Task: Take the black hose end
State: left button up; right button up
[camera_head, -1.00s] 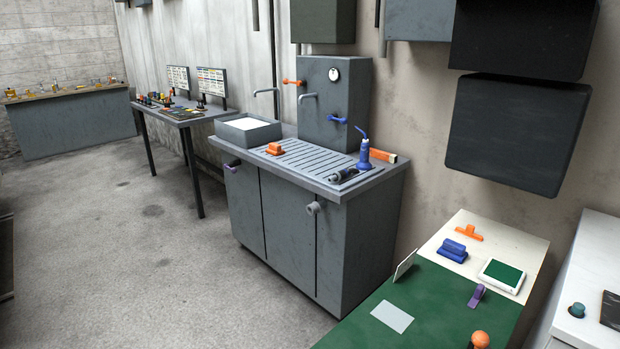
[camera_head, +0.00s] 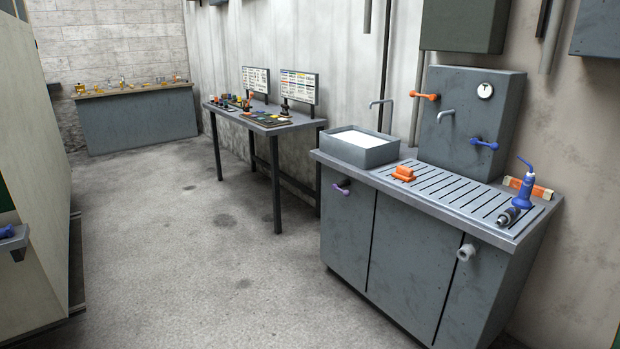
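A dark, short cylindrical piece (camera_head: 508,216) lies at the right front of the slatted drain board on the grey sink cabinet (camera_head: 400,255). It may be the black hose end, but it is too small to be sure. A blue upright tool (camera_head: 525,192) with a thin curved top stands just behind it. Neither of my grippers is in view.
An orange block (camera_head: 403,174) lies on the drain board beside the basin (camera_head: 358,147). A table (camera_head: 262,120) with two screens and a far bench (camera_head: 138,122) stand further back. A pale panel (camera_head: 38,180) bounds the left. The concrete floor (camera_head: 190,260) between is clear.

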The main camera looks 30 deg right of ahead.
aim_at(505, 218)
jog(key=i+z, duration=0.75)
jog(key=z, duration=0.15)
jog(key=i+j+z, duration=0.3)
jog(key=z, duration=0.15)
